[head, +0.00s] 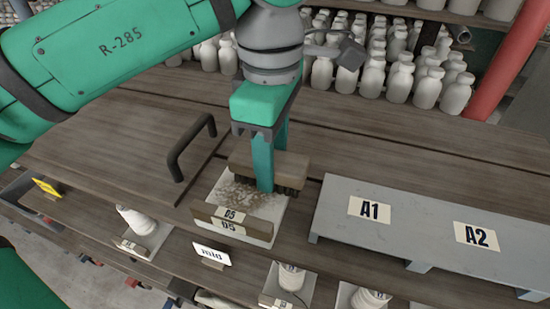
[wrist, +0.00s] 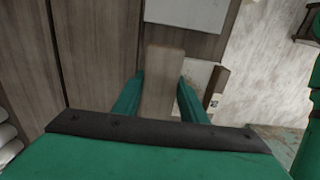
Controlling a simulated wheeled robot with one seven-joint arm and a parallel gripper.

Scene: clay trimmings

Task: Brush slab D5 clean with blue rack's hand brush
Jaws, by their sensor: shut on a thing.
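Slab D5 (head: 268,205) is a pale square slab with a wooden front edge labelled D5, lying on the wooden bench. Brown crumbs are spread over its middle and front. My gripper (head: 264,180) points down over the slab and is shut on a hand brush (head: 240,164) with a wooden back and dark bristles. The brush lies across the rear part of the slab, its bristles at or just above the surface; contact is hard to tell. In the wrist view, the brush's wooden back (wrist: 162,80) sits between the two green fingers, with part of the slab (wrist: 195,75) behind it.
A grey raised shelf (head: 415,235) marked A1 and A2 stands to the right. A black handle (head: 190,145) rises at the left of the slab. Several white bottles (head: 400,80) crowd the back. A card reading "mid" (head: 212,254) and lower slabs with bottles are in front.

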